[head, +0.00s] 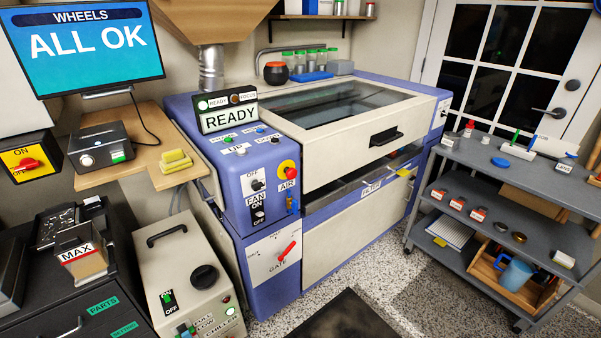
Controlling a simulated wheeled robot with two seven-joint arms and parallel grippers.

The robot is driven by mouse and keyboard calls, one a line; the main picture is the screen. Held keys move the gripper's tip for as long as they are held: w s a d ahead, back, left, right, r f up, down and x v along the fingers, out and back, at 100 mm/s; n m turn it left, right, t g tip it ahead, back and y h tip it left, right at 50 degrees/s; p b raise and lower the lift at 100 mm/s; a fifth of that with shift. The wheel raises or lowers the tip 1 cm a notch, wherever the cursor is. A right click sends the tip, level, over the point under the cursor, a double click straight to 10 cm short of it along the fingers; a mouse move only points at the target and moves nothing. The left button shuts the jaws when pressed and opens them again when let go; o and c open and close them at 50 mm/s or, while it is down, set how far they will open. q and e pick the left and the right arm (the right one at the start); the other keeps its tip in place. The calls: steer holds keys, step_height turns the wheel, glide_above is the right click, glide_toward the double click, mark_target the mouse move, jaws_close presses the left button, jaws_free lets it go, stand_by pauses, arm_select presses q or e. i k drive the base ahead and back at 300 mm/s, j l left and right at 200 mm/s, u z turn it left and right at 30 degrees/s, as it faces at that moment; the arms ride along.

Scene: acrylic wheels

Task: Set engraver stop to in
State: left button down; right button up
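The engraver (262,255) is a large blue and cream machine in the middle of the head view, with its glass-topped lid (345,112) down. A red round stop button on a yellow base (287,168) sits on its control panel, above the AIR label. Whether the button is pressed in or out is too small to tell. Neither of my grippers is in view, and nothing covers the panel.
A READY display (229,116) stands on the engraver's top. A FAN switch (257,186), an ON/OFF rocker (259,214) and a red GATE lever (287,251) are near the button. A chiller (190,270) stands front left, a grey cart (480,225) right.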

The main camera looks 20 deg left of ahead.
mark_target(291, 174)
steer(key=i+l+u, duration=0.15)
steer(key=u, duration=0.3)
steer(key=i+l+u, duration=0.1)
steer(key=u, duration=0.3)
steer(key=i+l+u, duration=0.1)
steer(key=l, duration=0.3)
steer(key=i+l, duration=0.2)
steer(key=l, duration=0.25)
steer(key=i+l+u, duration=0.15)
steer(key=l, duration=0.3)
steer(key=i+l+u, duration=0.1)
steer(key=l, duration=0.35)
steer(key=i+l, duration=0.15)
steer(key=l, duration=0.3)
steer(key=i+l+u, duration=0.15)
steer(key=l, duration=0.3)
